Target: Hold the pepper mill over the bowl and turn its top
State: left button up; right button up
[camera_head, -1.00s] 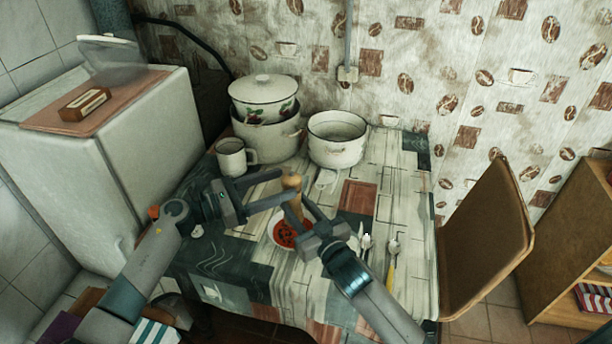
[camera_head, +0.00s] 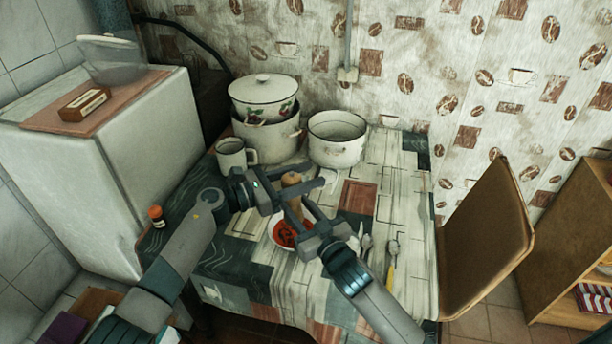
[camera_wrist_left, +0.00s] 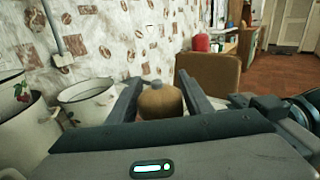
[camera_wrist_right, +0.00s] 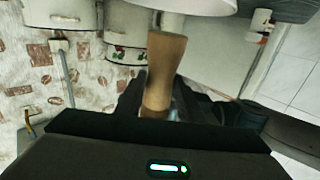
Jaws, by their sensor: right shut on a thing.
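The wooden pepper mill (camera_head: 291,179) stands roughly upright over the bowl. My right gripper (camera_head: 298,212) is shut on its body, which also shows in the right wrist view (camera_wrist_right: 165,70). My left gripper (camera_head: 306,196) is at the mill's upper part. In the left wrist view the mill's rounded top (camera_wrist_left: 160,102) sits between the two spread fingers, which look open. The white bowl (camera_head: 276,241) with red contents is below, partly hidden by both grippers.
A white mug (camera_head: 231,155), a lidded pot stack (camera_head: 265,135) and an open white pot (camera_head: 337,150) stand behind the grippers. Spoons (camera_head: 392,250) lie to the right. A small orange-capped jar (camera_head: 156,217) is at the left table edge. A chair (camera_head: 485,235) stands right.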

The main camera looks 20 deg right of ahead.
pick_arm(q)
jog(key=c, duration=0.6)
jog(key=shift+g, duration=0.5)
jog(key=shift+s+f+m+g, duration=0.1)
jog(key=shift+s+m+g, duration=0.1)
jog(key=shift+m+g, duration=0.75)
jog(key=shift+s+m+g, duration=0.2)
jog(key=shift+m+g, duration=0.45)
jog(key=shift+g, duration=0.9)
jog(key=shift+s+a+m+g, duration=0.15)
jog(key=shift+s+m+g, duration=0.2)
jog(key=shift+m+g, duration=0.25)
jog(key=o, duration=1.1)
jog(key=v, duration=1.2)
jog(key=shift+r, duration=0.25)
